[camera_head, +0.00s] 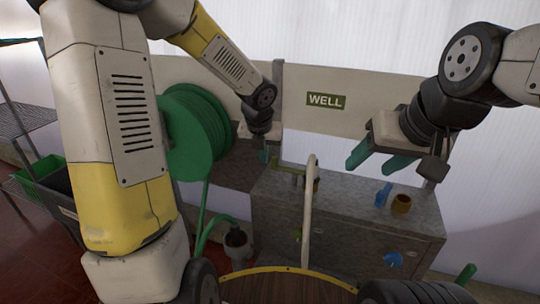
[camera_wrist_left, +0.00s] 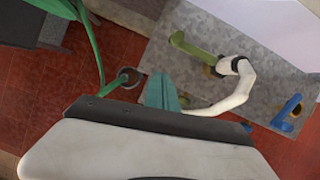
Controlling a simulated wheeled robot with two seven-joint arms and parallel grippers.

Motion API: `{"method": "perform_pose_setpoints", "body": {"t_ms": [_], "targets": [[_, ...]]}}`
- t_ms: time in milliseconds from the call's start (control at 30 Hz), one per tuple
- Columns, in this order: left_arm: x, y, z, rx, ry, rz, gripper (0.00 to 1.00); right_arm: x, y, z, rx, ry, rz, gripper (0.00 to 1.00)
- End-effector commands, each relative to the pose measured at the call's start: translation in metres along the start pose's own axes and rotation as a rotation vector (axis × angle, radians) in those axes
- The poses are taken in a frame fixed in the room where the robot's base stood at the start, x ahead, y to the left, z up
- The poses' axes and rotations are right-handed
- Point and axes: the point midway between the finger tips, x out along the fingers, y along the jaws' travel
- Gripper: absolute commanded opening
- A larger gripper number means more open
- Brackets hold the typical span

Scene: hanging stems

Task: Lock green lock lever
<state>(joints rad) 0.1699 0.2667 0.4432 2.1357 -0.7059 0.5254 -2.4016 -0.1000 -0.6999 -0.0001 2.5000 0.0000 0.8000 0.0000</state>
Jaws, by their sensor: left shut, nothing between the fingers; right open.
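The green lock lever (camera_head: 287,169) is an olive-green bar at the back left of the grey cabinet's top. It also shows in the left wrist view (camera_wrist_left: 192,47), lying flat beside a round fitting. My left gripper (camera_head: 265,154) is shut and empty, just left of the lever's left end in the head view. Its teal fingertips show in the left wrist view (camera_wrist_left: 161,92), apart from the lever. My right gripper (camera_head: 372,160) is open and empty, above the right part of the cabinet.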

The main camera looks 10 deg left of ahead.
Motion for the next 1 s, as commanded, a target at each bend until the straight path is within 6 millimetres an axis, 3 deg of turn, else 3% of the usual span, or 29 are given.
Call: {"method": "perform_pose_setpoints", "body": {"t_ms": [100, 233, 700, 867, 1000], "targets": [[-0.019, 0.002, 0.001, -0.002, -0.003, 0.001, 0.0, 0.0, 0.0, 0.0, 0.0, 0.0, 0.0, 0.57], [-0.031, 0.003, 0.0, -0.001, -0.001, 0.0, 0.0, 0.0, 0.0, 0.0, 0.0, 0.0, 0.0, 0.57], [-0.037, 0.004, -0.001, -0.025, -0.001, 0.003, 0.0, 0.0, 0.0, 0.0, 0.0, 0.0, 0.0, 0.57], [-0.062, 0.014, -0.011, -0.298, -0.019, 0.027, 0.0, 0.0, 0.0, 0.0, 0.0, 0.0, 0.0, 0.57], [-0.1, 0.029, -0.032, -0.774, -0.052, 0.038, 0.0, 0.0, 0.0, 0.0, 0.0, 0.0, 0.0, 0.57]]}}
